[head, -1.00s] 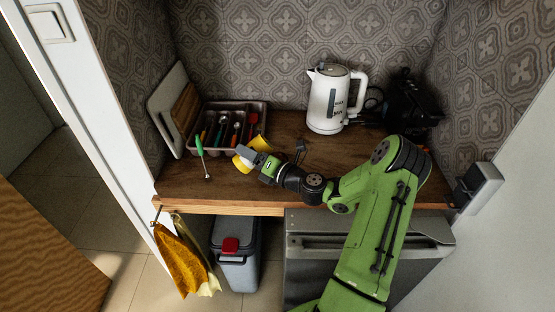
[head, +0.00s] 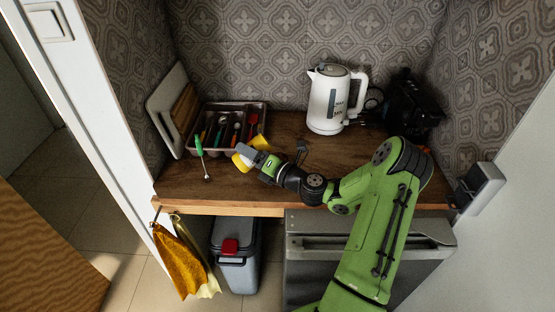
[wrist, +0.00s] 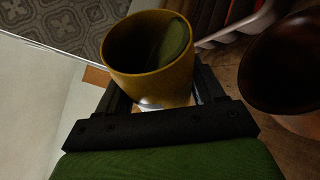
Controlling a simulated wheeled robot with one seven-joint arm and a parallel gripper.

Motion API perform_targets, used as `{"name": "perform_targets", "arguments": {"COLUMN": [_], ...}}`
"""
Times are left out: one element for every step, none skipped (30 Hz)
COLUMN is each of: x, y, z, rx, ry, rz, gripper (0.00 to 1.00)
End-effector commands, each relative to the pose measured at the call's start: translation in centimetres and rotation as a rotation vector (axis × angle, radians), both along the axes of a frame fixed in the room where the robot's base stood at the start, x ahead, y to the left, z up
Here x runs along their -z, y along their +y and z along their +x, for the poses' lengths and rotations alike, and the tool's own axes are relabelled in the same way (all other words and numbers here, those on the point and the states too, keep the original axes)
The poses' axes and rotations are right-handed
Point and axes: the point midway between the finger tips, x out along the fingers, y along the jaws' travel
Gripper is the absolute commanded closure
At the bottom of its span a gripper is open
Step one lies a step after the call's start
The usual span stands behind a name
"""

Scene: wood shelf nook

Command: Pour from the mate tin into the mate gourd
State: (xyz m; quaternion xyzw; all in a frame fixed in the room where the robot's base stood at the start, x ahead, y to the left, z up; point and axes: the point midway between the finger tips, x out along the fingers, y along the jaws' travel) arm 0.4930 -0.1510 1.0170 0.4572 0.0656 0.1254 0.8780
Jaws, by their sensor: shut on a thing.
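My gripper (head: 247,153) is shut around the yellow mate tin (head: 239,162) over the front left of the wooden counter. In the head view the gripper covers the tin's middle, with yellow showing on both sides. In the wrist view the tin (wrist: 150,80) sits between the fingers (wrist: 158,98), its open mouth visible with a green mass inside to one side. A dark brown round vessel, apparently the mate gourd (wrist: 285,75), is at the right edge of the wrist view, apart from the tin and partly cut off. I cannot make out the gourd in the head view.
A cutlery tray (head: 262,106) with coloured utensils stands behind the gripper, beside leaning boards (head: 168,108). A green-handled utensil (head: 199,146) is left of the tin. A white kettle (head: 327,100) and a black appliance (head: 408,105) stand at the back right. Counter between is mostly clear.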

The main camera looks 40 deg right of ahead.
Motion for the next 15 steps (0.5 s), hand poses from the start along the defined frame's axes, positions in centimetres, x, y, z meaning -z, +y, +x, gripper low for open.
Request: {"name": "perform_targets", "arguments": {"x": [-0.07, -0.07, -0.09, -0.1, -0.11, -0.13, -0.14, -0.14, -0.16, -0.17, -0.18, -0.19, -0.21, -0.22, -0.24], "y": [0.01, 0.0, 0.0, 0.01, 0.0, 0.01, 0.01, 0.0, 0.0, 0.01, 0.0, 0.0, 0.0, 0.0, 0.01], "z": [0.0, 0.0, 0.0, 0.0, 0.0, 0.0, 0.0, 0.0, 0.0, 0.0, 0.0, 0.0, 0.0, 0.0, 0.0], "rx": [0.0, 0.0, 0.0, 0.0, 0.0, 0.0, 0.0, 0.0, 0.0, 0.0, 0.0, -0.001, 0.0, 0.0, 0.0], "ry": [-0.003, -0.002, -0.003, -0.003, -0.004, -0.004, -0.005, -0.005, -0.005, -0.005, -0.006, -0.007, -0.007, -0.007, -0.008], "rz": [0.004, 0.005, 0.007, 0.009, 0.011, 0.013, 0.015, 0.016, 0.018, 0.02, 0.023, 0.024, 0.026, 0.028, 0.03], "gripper": [0.7, 0.7, 0.7, 0.7, 0.7, 0.7, 0.7, 0.7, 0.7, 0.7, 0.7, 0.7, 0.7, 0.7, 0.7]}}
